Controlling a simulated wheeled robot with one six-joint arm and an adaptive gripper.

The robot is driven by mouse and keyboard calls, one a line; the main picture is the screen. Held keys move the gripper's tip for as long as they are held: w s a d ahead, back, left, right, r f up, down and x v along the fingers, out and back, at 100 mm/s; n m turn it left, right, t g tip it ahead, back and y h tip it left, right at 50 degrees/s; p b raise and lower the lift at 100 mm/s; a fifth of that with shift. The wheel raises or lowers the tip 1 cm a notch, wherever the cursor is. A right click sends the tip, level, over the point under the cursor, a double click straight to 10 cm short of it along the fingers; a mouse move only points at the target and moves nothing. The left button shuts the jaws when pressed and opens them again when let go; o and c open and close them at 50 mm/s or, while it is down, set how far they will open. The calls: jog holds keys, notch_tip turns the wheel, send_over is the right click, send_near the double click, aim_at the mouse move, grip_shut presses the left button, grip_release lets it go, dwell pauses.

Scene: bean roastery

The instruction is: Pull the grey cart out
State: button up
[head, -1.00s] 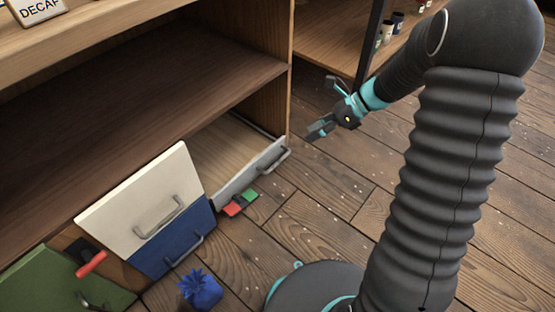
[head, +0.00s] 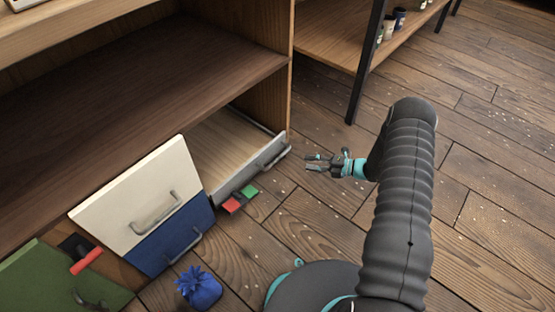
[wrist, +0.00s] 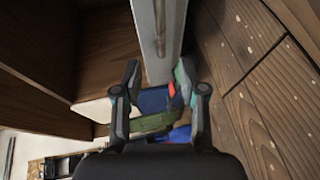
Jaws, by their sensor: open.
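The grey cart (head: 245,172) is a low, drawer-like box that stands partly out of the bottom of the wooden shelf unit. Its grey front carries a bar handle (head: 276,158). My gripper (head: 308,163) is open and empty, low over the floor, just right of the handle's end and apart from it. In the wrist view my open fingers (wrist: 159,90) point toward the cart's front (wrist: 149,42), whose handle (wrist: 160,28) lies beyond the fingertips. The cart's back end is hidden inside the shelf unit.
White (head: 143,195) and blue (head: 172,240) handled fronts stand left of the cart. A green one (head: 50,280) is farther left. Red and green blocks (head: 240,199) lie by the cart's front, and a blue pouch (head: 199,287) sits nearer. Open floor lies to the right.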

aim_at(278, 157)
jog(key=x, duration=1.3)
jog(key=shift+w+a+b, duration=0.15)
jog(key=shift+a+b, duration=0.2)
grip_shut()
